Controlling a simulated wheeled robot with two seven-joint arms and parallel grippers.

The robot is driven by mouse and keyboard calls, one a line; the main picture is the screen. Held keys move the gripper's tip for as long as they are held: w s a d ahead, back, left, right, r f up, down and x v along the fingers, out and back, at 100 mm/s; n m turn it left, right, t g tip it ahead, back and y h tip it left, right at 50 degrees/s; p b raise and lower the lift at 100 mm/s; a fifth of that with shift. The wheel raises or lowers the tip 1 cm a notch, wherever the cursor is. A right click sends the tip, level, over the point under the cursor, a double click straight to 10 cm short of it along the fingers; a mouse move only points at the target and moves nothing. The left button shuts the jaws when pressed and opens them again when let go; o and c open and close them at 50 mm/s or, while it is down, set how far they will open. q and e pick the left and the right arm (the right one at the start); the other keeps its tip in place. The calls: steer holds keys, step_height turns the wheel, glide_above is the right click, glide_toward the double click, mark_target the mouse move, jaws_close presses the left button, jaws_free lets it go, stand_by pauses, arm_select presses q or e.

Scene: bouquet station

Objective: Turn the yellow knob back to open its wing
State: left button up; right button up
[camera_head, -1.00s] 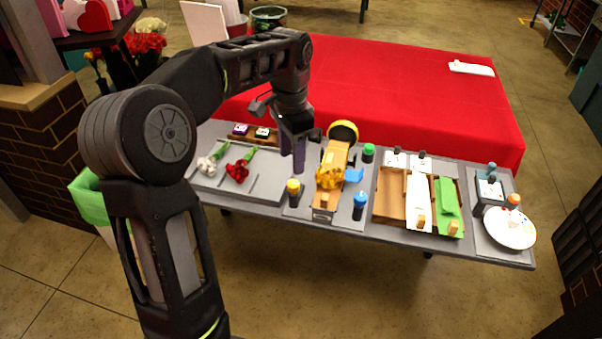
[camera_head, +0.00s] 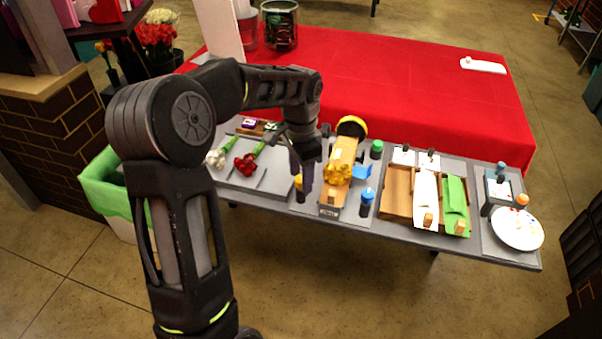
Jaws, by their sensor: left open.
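The yellow knob (camera_head: 299,183) stands on a dark post at the left of the wooden holder (camera_head: 331,199), partly hidden by my left gripper. My left gripper (camera_head: 306,186) points down with its fingers at the knob; I cannot tell whether they touch it. It is open. A blue wing (camera_head: 361,172) sticks out at the right side, near the blue knob (camera_head: 367,195). My right gripper is out of view.
Red and white flowers lie on the tray (camera_head: 282,184) to the left. Wooden trays with white and green sheets (camera_head: 455,195) and a plate (camera_head: 517,229) are at the right.

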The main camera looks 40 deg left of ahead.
arm_select(q)
jaws_close()
stand_by(0.4)
steer(key=shift+n, duration=0.4)
steer(key=n, duration=0.4)
steer(key=shift+b, duration=0.35)
steer(key=n, duration=0.4)
steer(key=shift+n, duration=0.3)
steer(key=n, duration=0.4)
steer(key=shift+w+n, duration=0.1)
steer(key=shift+n, duration=2.5)
